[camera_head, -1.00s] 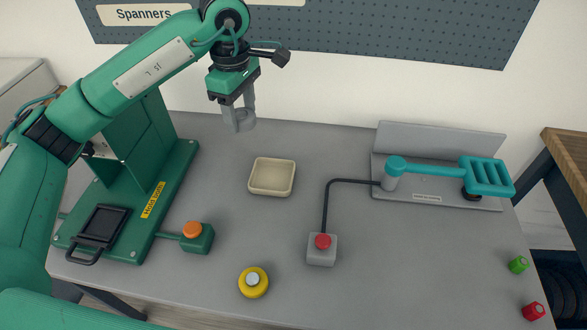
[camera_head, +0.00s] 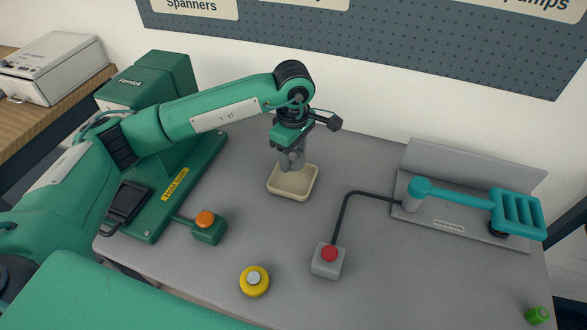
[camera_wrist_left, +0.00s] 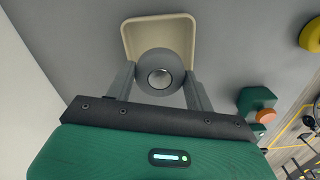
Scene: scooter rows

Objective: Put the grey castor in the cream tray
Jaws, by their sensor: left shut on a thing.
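The grey castor (camera_wrist_left: 160,73) is a round grey wheel with a bright metal centre, held between the two fingers of my left gripper in the left wrist view. The cream tray (camera_wrist_left: 184,26) lies behind it there. In the head view my left gripper (camera_head: 291,160) points down over the back part of the cream tray (camera_head: 291,190), shut on the castor. The gripper hides the tray's back edge. I cannot tell whether the castor touches the tray floor. My right gripper is not in view.
A green machine (camera_head: 170,165) labelled "Mold Bolide" or similar stands left, with an orange button box (camera_head: 208,228) before it.

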